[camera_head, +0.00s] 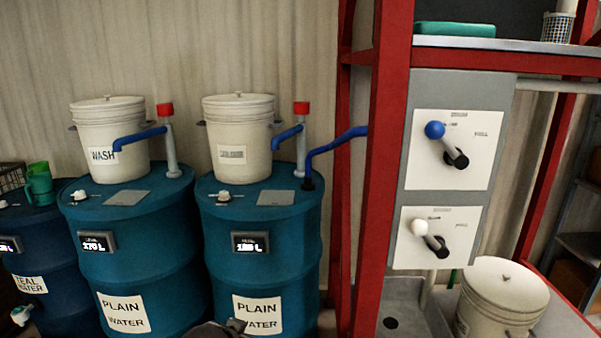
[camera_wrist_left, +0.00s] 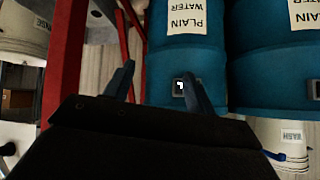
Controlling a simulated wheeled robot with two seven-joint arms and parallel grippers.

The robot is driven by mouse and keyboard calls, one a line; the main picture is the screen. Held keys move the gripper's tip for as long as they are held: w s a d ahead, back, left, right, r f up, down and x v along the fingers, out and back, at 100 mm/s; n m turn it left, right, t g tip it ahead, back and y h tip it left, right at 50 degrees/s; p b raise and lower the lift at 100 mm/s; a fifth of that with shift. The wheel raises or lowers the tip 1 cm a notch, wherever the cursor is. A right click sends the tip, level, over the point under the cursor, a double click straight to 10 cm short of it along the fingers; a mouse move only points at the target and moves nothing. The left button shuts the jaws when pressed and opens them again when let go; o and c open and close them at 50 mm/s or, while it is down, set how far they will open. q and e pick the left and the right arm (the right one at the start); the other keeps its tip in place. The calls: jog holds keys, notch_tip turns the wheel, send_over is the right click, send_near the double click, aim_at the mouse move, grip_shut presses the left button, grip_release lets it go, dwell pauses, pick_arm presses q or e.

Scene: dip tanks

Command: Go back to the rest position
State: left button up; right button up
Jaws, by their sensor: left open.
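My left gripper (camera_wrist_left: 157,73) shows in the left wrist view with its two fingers apart and nothing between them. It points toward a blue drum, and that view looks upside down. In the head view only a dark part of my arm or gripper shows at the bottom edge, in front of the right PLAIN WATER drum (camera_head: 262,268). The left PLAIN WATER drum (camera_head: 135,265) stands beside it. A white bucket marked WASH (camera_head: 105,120) stands on the left drum, and another white bucket (camera_head: 240,115) stands on the right one. My right gripper is in neither view.
A red frame (camera_head: 383,150) rises right of the drums. It carries a panel with a blue-knobbed lever (camera_head: 434,130) and a white-knobbed lever (camera_head: 419,228). A lidded white bucket (camera_head: 500,295) stands below. A TEAL WATER drum (camera_head: 40,255) with a green mug (camera_head: 40,184) is far left.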

pick_arm(q)
jog(key=s+f+n+g, duration=0.1)
jog(key=s+f+g, duration=0.2)
jog(key=s+f, duration=0.9)
jog(key=s+a+f+n+g, duration=0.1)
jog(key=s+f+g, duration=0.3)
jog(key=s+f, duration=0.8)
jog(key=s, duration=0.4)
jog(key=shift+s, duration=0.4)
jog(key=shift+a+f, duration=0.1)
jog(key=shift+f, duration=0.05)
